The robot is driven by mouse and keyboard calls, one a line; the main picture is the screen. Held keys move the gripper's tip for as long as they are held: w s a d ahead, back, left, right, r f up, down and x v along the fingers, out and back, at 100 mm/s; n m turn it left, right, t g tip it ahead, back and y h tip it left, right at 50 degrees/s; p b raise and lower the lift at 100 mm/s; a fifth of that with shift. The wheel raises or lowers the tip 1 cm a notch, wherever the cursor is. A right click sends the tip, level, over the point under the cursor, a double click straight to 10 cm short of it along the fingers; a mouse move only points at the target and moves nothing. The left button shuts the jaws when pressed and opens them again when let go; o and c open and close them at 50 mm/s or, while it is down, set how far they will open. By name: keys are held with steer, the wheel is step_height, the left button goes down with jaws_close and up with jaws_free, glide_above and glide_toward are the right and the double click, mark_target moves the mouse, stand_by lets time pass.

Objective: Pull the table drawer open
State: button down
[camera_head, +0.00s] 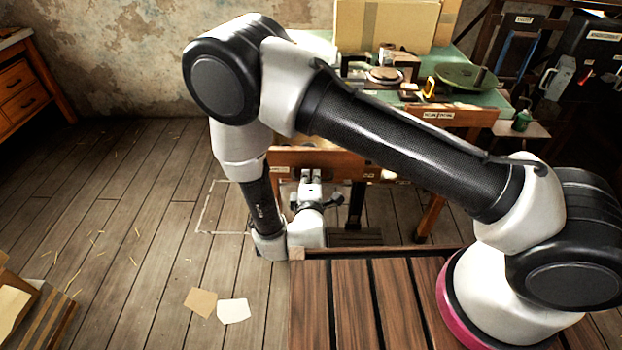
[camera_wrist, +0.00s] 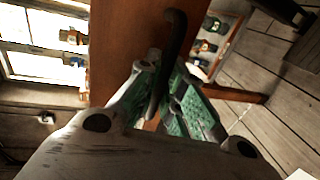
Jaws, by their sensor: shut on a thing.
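The table (camera_head: 505,113) has a green top and a wooden frame. The wooden drawer front (camera_head: 285,157) stands nearer to me than the table's front edge, so the drawer looks drawn out. Its inside is mostly hidden by my arm. In the wrist view the brown drawer front (camera_wrist: 115,45) carries a dark curved handle (camera_wrist: 174,35). My gripper (camera_head: 311,176) is at the drawer front. In the wrist view its green-padded fingers (camera_wrist: 162,88) are shut around the handle, one on each side.
A cardboard box (camera_head: 385,25), a green disc (camera_head: 466,76) and small items stand on the table. A wooden cabinet (camera_head: 22,88) is at the left wall. Paper pieces (camera_head: 233,311) lie on the floor. The plank floor at left is largely clear.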

steer(key=c, duration=1.5)
jaws_free()
steer(key=shift+r, duration=0.1)
